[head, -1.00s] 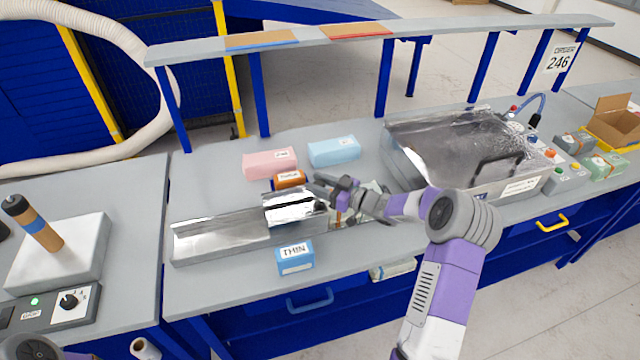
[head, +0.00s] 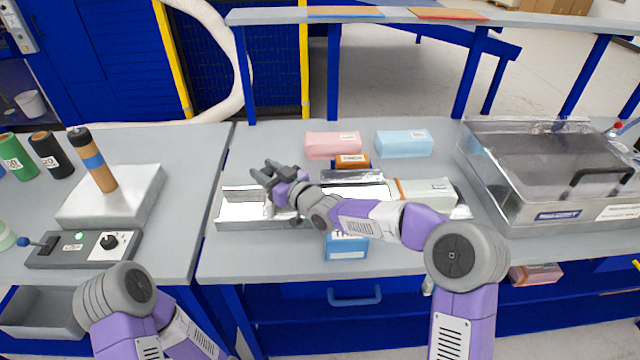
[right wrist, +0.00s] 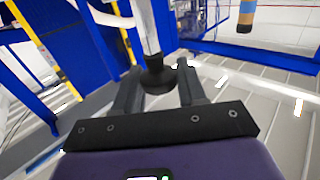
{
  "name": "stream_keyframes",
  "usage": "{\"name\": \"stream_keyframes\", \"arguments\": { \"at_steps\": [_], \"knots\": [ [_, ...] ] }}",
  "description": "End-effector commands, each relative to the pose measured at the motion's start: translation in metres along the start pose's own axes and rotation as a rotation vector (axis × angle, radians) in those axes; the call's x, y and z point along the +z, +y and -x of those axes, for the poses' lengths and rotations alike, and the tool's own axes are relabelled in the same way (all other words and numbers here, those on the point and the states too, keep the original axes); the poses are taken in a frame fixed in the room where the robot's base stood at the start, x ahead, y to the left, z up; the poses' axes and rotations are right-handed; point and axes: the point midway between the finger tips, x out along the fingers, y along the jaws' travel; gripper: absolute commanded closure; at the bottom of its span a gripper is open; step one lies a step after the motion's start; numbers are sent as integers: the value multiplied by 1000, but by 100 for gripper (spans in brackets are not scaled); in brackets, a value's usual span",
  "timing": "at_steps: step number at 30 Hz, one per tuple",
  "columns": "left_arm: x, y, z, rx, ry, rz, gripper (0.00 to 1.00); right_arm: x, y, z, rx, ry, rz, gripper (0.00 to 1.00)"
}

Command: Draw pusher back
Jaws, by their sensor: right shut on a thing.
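A shiny metal trough (head: 246,223) lies along the bench in the head view, with a raised metal cover (head: 352,177) over its middle. My right gripper (head: 272,171) is over the trough's left part. In the right wrist view my right gripper (right wrist: 158,76) is shut on the pusher's dark round knob (right wrist: 154,80), with a pale rod (right wrist: 144,25) running on from it. The pusher is mostly hidden by the gripper in the head view. A pale block (head: 428,188) sits at the trough's right end, partly behind my right forearm. My left arm shows at lower left; its gripper is out of view.
A blue labelled block (head: 346,248) stands in front of the trough. Pink (head: 333,145), orange (head: 352,161) and light-blue (head: 404,143) blocks lie behind it. A metal chamber (head: 560,205) stands at right. A control box (head: 90,250) is on the left bench.

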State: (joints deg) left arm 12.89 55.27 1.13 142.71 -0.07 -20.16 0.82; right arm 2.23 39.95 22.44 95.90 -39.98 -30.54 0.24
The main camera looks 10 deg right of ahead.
Motion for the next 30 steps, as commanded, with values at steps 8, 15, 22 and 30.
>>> {"name": "stream_keyframes", "arguments": {
  "at_steps": [8, 15, 22, 30],
  "knots": [
    [-1, -11, -29, 0, 0, 0, 18, 4, -60, -57, -5, -3, 1, 100],
    [-2, -13, -34, 0, 1, 0, 18, 3, -85, -84, -1, -5, -1, 100],
    [-2, -13, -35, 0, 1, 0, 18, 2, -93, -93, 0, -6, -1, 100],
    [-2, -13, -35, 0, 1, 0, 18, 1, -94, -94, -1, -4, -1, 100]
  ]
}}
